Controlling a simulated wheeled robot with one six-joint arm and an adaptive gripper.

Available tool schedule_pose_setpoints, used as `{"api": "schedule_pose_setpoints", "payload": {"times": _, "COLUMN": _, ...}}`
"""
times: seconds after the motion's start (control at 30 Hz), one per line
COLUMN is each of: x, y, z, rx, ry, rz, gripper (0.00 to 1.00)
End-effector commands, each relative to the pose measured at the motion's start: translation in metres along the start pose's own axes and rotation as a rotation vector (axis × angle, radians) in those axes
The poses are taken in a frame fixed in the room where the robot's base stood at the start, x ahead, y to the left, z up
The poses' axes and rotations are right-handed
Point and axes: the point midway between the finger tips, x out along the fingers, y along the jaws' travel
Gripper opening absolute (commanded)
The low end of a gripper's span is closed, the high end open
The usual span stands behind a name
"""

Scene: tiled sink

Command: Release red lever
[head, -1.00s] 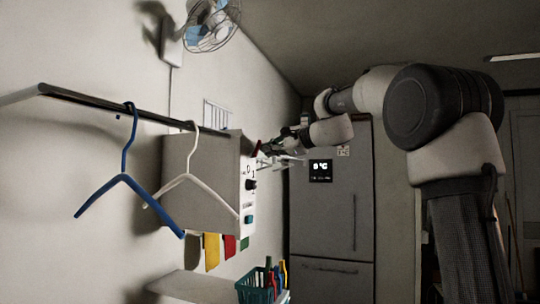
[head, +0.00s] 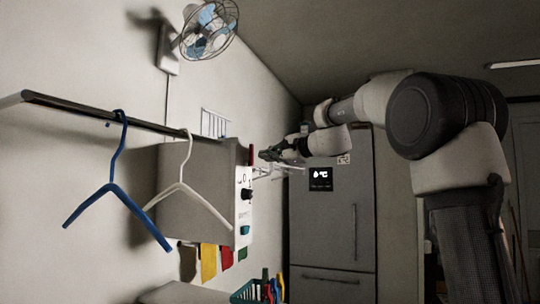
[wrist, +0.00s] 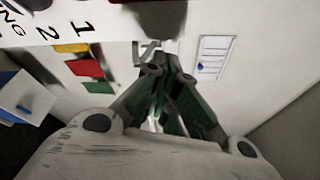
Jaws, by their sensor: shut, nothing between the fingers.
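The red lever (head: 251,155) is a thin upright strip at the upper right edge of the grey wall box (head: 190,190), in the head view. My gripper (head: 266,155) is just right of it, with a small gap seeming to show between them; depth is hard to judge. In the wrist view my gripper's fingers (wrist: 160,62) come together, shut and empty. The box's white front panel (head: 244,195) carries a black knob and a teal part.
A blue hanger (head: 117,190) and a white hanger (head: 182,188) hang from a rail left of the box. Coloured cards (head: 209,262) hang below it. A teal basket (head: 246,292) stands lower down. A fridge (head: 330,225) stands behind. A fan (head: 208,30) is above.

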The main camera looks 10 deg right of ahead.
Motion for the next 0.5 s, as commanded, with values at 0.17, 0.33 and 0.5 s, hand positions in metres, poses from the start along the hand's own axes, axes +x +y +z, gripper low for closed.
{"api": "schedule_pose_setpoints", "payload": {"times": 0.17, "x": -0.017, "y": 0.000, "z": -0.002, "rx": 0.000, "ry": 0.001, "rz": -0.002, "gripper": 0.00}}
{"api": "schedule_pose_setpoints", "payload": {"times": 0.33, "x": -0.046, "y": 0.002, "z": -0.002, "rx": 0.000, "ry": 0.002, "rz": -0.003, "gripper": 0.00}}
{"api": "schedule_pose_setpoints", "payload": {"times": 0.5, "x": -0.076, "y": 0.004, "z": -0.002, "rx": -0.001, "ry": 0.002, "rz": -0.002, "gripper": 0.00}}
